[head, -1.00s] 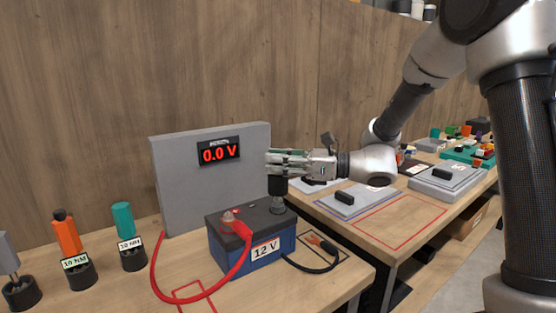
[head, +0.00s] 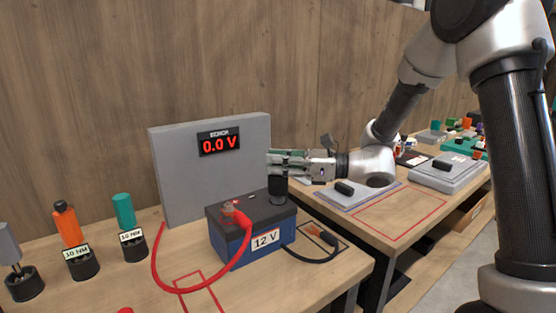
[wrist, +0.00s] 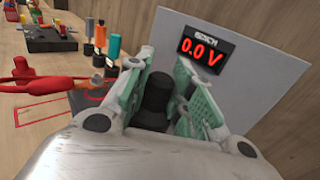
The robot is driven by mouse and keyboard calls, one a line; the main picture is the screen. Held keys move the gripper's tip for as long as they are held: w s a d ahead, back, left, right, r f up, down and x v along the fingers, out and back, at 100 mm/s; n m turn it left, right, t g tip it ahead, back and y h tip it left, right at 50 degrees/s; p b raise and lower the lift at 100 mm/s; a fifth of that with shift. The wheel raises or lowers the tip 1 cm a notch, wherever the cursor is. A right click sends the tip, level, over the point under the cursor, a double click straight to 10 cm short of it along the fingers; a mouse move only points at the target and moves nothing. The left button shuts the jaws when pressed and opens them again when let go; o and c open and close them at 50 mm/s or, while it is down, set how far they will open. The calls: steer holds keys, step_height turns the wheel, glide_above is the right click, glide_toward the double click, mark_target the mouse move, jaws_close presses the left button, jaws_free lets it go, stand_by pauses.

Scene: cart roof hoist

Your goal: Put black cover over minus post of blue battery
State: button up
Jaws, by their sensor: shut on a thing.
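The blue battery (head: 232,248), labelled 12 V, stands on the near bench with a dark top. A red lead with a red end (head: 238,216) sits on its left post. My gripper (head: 272,160) is shut on the black cover (head: 278,189), upright above the battery's right rear corner. The cover's lower end is down at the battery top, around where the minus post stands; the post is hidden. I cannot tell whether the cover is fully seated. In the wrist view the cover (wrist: 157,97) is between the green finger pads.
A grey panel (head: 180,180) reading 0.0 V stands close behind the battery. A black lead (head: 312,258) lies to the battery's right. Orange (head: 67,225) and teal (head: 123,210) tools stand at left. A second bench (head: 400,215) holds grey plates at right.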

steer(key=shift+f, duration=1.15)
steer(key=o, duration=1)
steer(key=d, duration=0.4)
steer(key=s+d, duration=0.1)
steer(key=d, duration=0.3)
steer(key=s+d, duration=0.1)
steer(key=d, duration=0.3)
steer(key=shift+s, duration=0.15)
steer(key=shift+f, duration=0.1)
